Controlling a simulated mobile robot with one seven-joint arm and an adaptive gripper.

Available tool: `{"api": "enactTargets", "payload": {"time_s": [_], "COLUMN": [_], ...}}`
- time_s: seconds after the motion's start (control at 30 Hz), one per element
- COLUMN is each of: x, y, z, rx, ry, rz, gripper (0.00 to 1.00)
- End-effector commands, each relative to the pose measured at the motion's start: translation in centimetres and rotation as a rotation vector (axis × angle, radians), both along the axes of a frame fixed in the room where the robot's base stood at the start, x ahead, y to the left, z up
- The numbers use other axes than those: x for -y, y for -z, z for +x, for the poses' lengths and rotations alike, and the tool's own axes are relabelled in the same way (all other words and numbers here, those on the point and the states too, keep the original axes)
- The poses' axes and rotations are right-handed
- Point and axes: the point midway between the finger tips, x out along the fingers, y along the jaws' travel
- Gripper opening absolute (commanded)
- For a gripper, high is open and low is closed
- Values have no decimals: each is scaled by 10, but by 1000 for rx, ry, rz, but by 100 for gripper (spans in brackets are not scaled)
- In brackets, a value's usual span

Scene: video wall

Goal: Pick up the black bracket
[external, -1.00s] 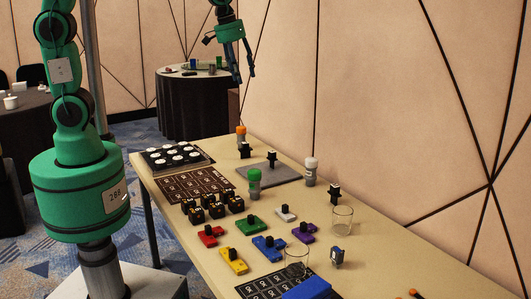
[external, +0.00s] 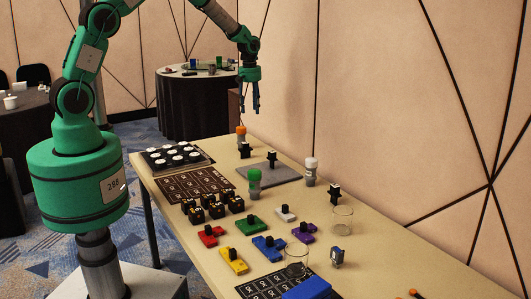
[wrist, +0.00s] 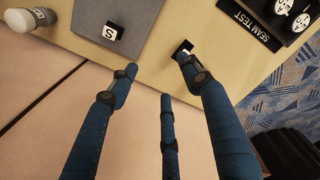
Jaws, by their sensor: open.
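Several small upright black pieces that look like brackets stand on the table. One (external: 245,150) is at the back near an orange-capped bottle, one (external: 272,157) is on a grey mat, and one (external: 335,194) is near a glass. In the wrist view the mat piece (wrist: 113,32) shows a white face marked "S". Another black piece (wrist: 184,47) is partly hidden behind a fingertip. My gripper (external: 249,110) is open and empty, above the table's far end, fingers pointing down. Its blue fingers (wrist: 160,82) also show in the wrist view. I cannot tell which piece is the named one.
The orange-capped bottle (external: 241,131) and white-capped bottle (external: 310,172) stand near the wall-side edge. A green-capped bottle (external: 255,184) is in the middle. A tray with white discs (external: 178,154) lies at left. Coloured blocks and a clear glass (external: 342,218) fill the nearer part.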

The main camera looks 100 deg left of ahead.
Motion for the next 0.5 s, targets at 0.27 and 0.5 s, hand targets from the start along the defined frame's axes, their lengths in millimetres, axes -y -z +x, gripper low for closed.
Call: {"api": "enactTargets", "payload": {"time_s": [0.27,0.5], "x": [-50,-57], "y": [55,65], "z": [-43,-51], "rx": [-18,-21], "ry": [-168,-198], "rz": [-32,-37], "gripper": [48,48]}}
